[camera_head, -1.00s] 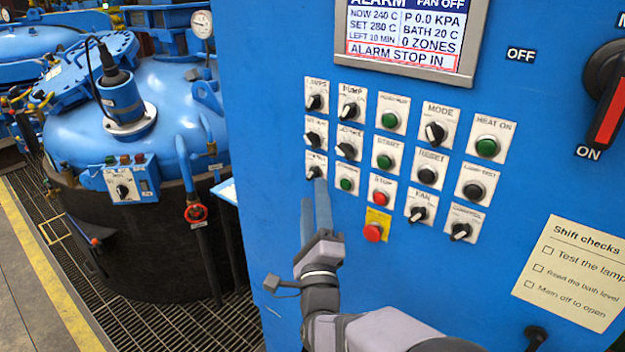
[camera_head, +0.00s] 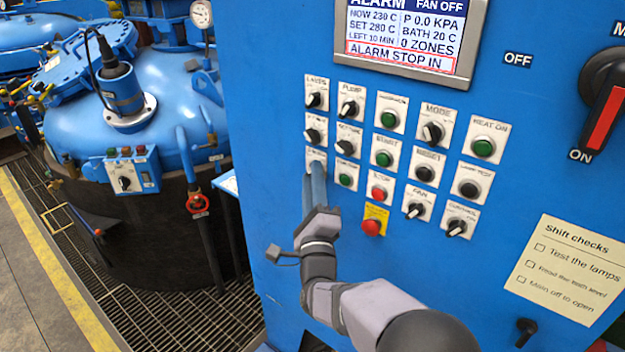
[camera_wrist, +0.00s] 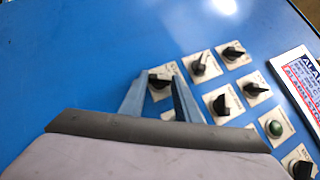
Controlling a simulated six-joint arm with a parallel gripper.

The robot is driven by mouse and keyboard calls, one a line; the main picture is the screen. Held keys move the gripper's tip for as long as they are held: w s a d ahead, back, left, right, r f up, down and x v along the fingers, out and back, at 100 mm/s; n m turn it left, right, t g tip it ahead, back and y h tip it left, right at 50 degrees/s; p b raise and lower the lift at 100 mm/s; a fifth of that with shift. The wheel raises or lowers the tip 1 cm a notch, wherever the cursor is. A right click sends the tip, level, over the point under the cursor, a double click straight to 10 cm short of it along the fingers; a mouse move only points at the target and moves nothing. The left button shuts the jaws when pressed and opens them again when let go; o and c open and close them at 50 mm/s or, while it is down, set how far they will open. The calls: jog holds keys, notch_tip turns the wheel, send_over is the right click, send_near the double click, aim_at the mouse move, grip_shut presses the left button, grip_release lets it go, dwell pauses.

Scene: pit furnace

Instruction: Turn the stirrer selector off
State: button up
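The blue control panel carries rows of small selectors and buttons on white plates. Most labels are too blurred to read, so I cannot confirm which one is the stirrer selector. My gripper (camera_head: 314,172) is up against the lowest plate (camera_head: 316,155) of the leftmost column, and its blue fingers hide the knob there. In the wrist view, my gripper (camera_wrist: 159,78) has its two fingers apart, with a black selector knob (camera_wrist: 160,83) between the tips. I cannot tell whether the fingers touch the knob, and its pointer direction is unclear.
Close neighbours are a black selector (camera_head: 312,135) above, a green button (camera_head: 346,179) to the right and a red button on a yellow plate (camera_head: 372,226) lower right. The alarm screen (camera_head: 408,38) is above. The panel's left edge is clear.

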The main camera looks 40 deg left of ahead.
jog(key=shift+r+n+g, duration=0.1)
jog(key=shift+n+g, duration=0.2)
notch_tip(320, 180, up, 2)
jog(key=n+g+h+p, duration=0.2)
jog(key=n+p, duration=0.2)
jog(key=p, duration=0.2)
jog(key=n+g+h+p, duration=0.3)
jog(key=n+p, duration=0.1)
jog(key=p, duration=0.2)
jog(key=shift+g+p, duration=0.3)
jog(key=shift+h, duration=0.3)
jog(key=o, duration=1)
jog(key=shift+o, duration=0.2)
jog(key=shift+s+d, duration=0.1)
jog(key=b+v, duration=0.2)
jog(key=v, duration=0.5)
jog(key=shift+b, duration=0.3)
